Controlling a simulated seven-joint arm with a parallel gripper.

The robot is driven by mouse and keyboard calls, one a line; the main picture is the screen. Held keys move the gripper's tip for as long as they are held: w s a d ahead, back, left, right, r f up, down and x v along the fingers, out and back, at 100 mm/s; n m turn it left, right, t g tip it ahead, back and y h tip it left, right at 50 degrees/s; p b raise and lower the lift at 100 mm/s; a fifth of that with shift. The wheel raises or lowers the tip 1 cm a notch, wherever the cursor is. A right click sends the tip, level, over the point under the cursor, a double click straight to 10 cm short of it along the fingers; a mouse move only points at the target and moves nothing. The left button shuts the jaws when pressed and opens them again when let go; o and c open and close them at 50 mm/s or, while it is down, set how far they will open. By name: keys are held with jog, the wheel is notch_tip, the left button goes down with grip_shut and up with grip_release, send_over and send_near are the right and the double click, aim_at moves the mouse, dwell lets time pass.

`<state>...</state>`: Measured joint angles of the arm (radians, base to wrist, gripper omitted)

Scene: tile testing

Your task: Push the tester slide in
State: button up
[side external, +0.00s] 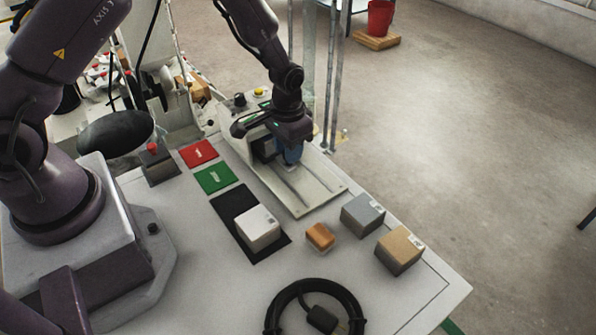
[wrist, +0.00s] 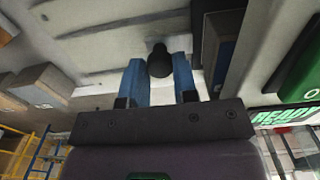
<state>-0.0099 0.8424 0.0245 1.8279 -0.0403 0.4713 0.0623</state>
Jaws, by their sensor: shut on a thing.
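The tester (side external: 262,118) is a pale machine at the back of the table, with a light base plate (side external: 318,190) and dark rails reaching toward the front right. My gripper (side external: 292,154) is low over this plate, close against the tester's front. In the wrist view, my gripper's two blue fingers (wrist: 160,78) are shut on a black knob (wrist: 159,60) above the pale plate (wrist: 105,40). The knob is hidden by my gripper in the side view. How far in the slide sits is hard to tell. A green screen reading READY (wrist: 284,119) shows in the wrist view.
A white box (side external: 257,229) sits on a black mat (side external: 228,204). An orange block (side external: 320,237), a grey box (side external: 362,214) and a tan box (side external: 399,251) stand near the front right. Red (side external: 198,153) and green (side external: 215,177) pads lie left. A coiled black cable (side external: 275,310) lies in front.

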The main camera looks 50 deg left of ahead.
jog(key=shift+a, duration=1.35)
jog(key=o, duration=0.6)
jog(key=shift+r, duration=0.1)
jog(key=shift+a+r, duration=0.1)
jog(key=shift+r, duration=1.5)
jog(key=shift+o, duration=0.9)
jog(key=shift+r, duration=1.4)
jog(key=shift+d, duration=0.25)
